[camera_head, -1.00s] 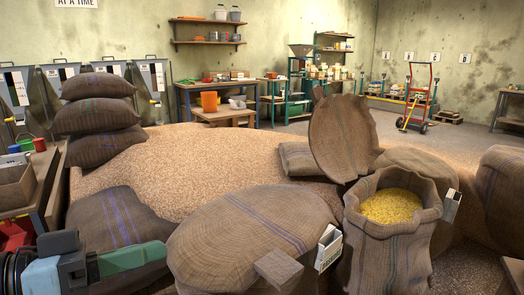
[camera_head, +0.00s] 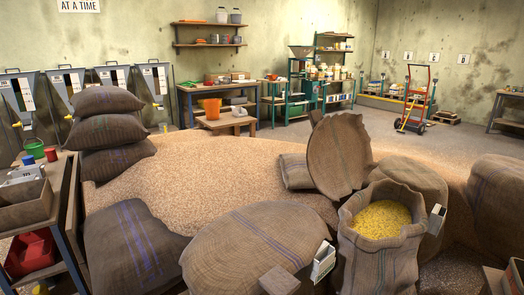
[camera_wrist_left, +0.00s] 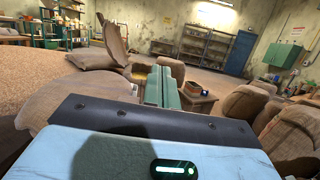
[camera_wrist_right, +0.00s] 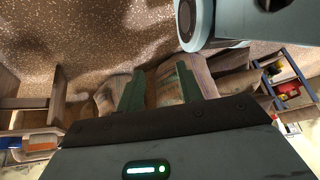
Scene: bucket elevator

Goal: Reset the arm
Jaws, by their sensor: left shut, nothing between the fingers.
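My left gripper (camera_wrist_left: 160,88) shows in the left wrist view with its green fingers together and nothing between them. It points out over the sacks, apart from anything I can make out. My right gripper (camera_wrist_right: 160,88) shows in the right wrist view with its two green fingers apart. The gap between them looks empty, with brown sacks behind it. Neither gripper is in the head view. A pale blue-grey link of mine crosses the top right of the right wrist view.
A large grain heap (camera_head: 200,178) fills the middle. Stacked sacks (camera_head: 110,130) are at left, beside a shelf cart (camera_head: 60,205). A red hand truck (camera_head: 412,105) stands on clear floor behind.

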